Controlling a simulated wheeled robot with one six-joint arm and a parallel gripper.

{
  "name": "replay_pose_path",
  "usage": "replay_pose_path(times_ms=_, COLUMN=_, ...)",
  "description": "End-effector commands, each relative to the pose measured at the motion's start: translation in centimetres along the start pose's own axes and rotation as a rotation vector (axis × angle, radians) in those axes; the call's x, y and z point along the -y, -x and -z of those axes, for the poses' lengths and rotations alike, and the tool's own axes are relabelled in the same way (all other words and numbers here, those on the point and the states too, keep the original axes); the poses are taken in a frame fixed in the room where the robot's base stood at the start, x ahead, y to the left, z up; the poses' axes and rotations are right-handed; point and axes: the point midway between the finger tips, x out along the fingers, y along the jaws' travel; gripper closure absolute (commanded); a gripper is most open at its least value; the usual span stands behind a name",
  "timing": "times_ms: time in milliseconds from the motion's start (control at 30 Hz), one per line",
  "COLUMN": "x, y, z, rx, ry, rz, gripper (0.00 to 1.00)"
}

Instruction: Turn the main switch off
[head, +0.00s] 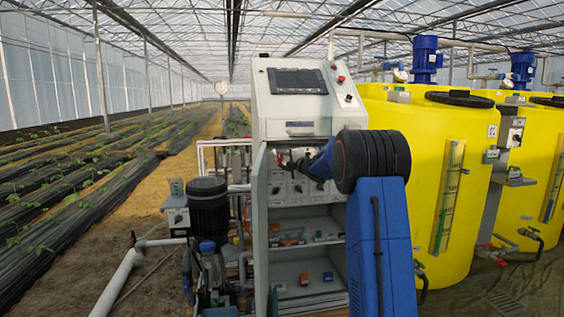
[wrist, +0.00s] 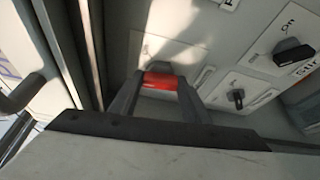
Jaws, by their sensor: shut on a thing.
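The main switch has a red handle (wrist: 160,80) that shows in the wrist view between my two fingers, on a pale grey panel. My gripper (wrist: 158,88) is shut on this red handle, one dark finger on each side. In the head view my gripper (head: 285,160) reaches in at the upper left of the open cabinet (head: 308,205), below the sloped console. The switch's markings and exact position are hidden by the glare and my fingers.
Black rotary knobs (wrist: 293,56) sit on labelled plates right of the handle. The open cabinet door (head: 260,235) stands close on the left. A dark pump motor (head: 208,208) is left of the cabinet; yellow tanks (head: 410,200) are on the right.

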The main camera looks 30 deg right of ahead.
Motion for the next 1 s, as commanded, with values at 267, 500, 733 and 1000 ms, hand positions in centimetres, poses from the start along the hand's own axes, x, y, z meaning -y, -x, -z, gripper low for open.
replay_pose_path(times_ms=267, x=-0.18, y=0.00, z=0.11, rx=-0.001, ry=0.241, rz=0.100, gripper=0.80)
replay_pose_path(times_ms=500, x=-0.27, y=-0.06, z=0.16, rx=-0.001, ry=0.424, rz=0.177, gripper=0.80)
replay_pose_path(times_ms=733, x=-0.28, y=-0.09, z=0.26, rx=-0.003, ry=0.547, rz=0.229, gripper=0.80)
replay_pose_path(times_ms=1000, x=-0.31, y=-0.09, z=0.24, rx=-0.002, ry=0.618, rz=0.258, gripper=0.80)
